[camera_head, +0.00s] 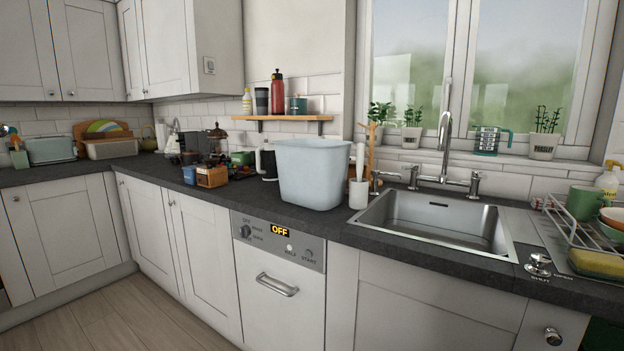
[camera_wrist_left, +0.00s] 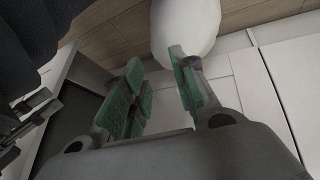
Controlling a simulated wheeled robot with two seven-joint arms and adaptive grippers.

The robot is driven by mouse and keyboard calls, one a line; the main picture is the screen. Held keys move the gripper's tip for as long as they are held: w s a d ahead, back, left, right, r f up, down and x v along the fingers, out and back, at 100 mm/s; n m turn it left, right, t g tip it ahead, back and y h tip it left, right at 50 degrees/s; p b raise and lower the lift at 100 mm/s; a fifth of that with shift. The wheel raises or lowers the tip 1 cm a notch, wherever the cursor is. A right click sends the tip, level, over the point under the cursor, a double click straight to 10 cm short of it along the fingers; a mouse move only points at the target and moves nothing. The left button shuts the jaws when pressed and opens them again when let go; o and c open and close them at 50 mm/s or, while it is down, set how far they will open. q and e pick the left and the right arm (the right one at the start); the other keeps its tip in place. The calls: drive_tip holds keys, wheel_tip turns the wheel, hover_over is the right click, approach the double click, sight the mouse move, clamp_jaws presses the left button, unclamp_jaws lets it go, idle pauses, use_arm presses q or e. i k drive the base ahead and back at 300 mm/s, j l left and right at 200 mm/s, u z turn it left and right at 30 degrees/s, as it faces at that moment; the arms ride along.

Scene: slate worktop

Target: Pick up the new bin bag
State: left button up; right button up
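My left gripper (camera_wrist_left: 155,58) shows in the left wrist view, with green ribbed pads on both fingers. The fingers are apart and I see nothing held between them. A smooth white rounded thing (camera_wrist_left: 187,25) lies just beyond the fingertips at the top of that view; I cannot tell whether it is the new bin bag or whether a finger touches it. In the head view a pale, empty-looking bin (camera_head: 312,175) stands on the worktop left of the sink. I cannot make out a bin bag there. Neither gripper shows in the head view, and I do not see my right gripper.
The slate worktop (camera_head: 270,214) holds a sink (camera_head: 440,222) with a tall tap (camera_head: 445,130). A dish rack (camera_head: 585,235) is at the right. A white brush holder (camera_head: 359,190) stands beside the bin. Small items crowd the left. The wooden floor (camera_head: 90,315) is clear.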

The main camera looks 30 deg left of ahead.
sight(313, 173)
drive_tip(key=k+j+z, duration=0.15)
drive_tip(key=k, duration=0.15)
drive_tip(key=k+j+z, duration=0.2)
drive_tip(key=j, duration=0.2)
drive_tip(key=k+j+z, duration=0.2)
drive_tip(key=j, duration=0.15)
drive_tip(key=k+j+z, duration=0.15)
drive_tip(key=j, duration=0.35)
drive_tip(key=j+z, duration=0.15)
drive_tip(key=j, duration=0.4)
drive_tip(key=j+z, duration=0.2)
drive_tip(key=j, duration=0.4)
drive_tip(key=k+j+z, duration=0.1)
drive_tip(key=j+z, duration=0.15)
drive_tip(key=j, duration=0.3)
drive_tip(key=j+z, duration=0.4)
drive_tip(key=j, duration=0.8)
drive_tip(key=i, duration=0.05)
